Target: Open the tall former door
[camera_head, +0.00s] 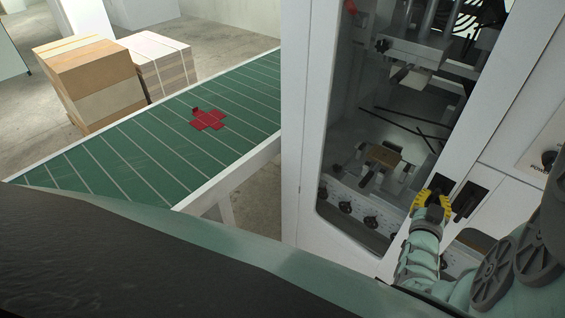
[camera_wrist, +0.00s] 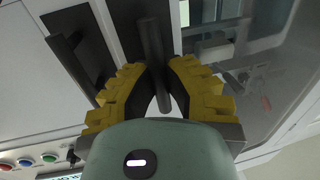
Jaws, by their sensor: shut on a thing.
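The tall former door (camera_head: 480,110) is a white frame around a large dark window, and it looks closed. My gripper (camera_head: 432,200), with yellow fingers, is at the lower right edge of this door. In the wrist view, my gripper (camera_wrist: 157,75) has its yellow fingers on either side of a dark upright handle bar (camera_wrist: 153,40), shut on it. In the head view the handle is mostly hidden by the fingers. A second dark handle (camera_head: 468,201) is just right of my gripper, on the neighbouring panel; it also shows in the wrist view (camera_wrist: 75,65).
A green conveyor (camera_head: 150,150) with a flat red cross-shaped blank (camera_head: 209,119) runs left of the machine. Stacked cardboard (camera_head: 95,85) stands behind it. Machine parts show through the window. Coloured buttons (camera_wrist: 27,162) are at the wrist view's lower left.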

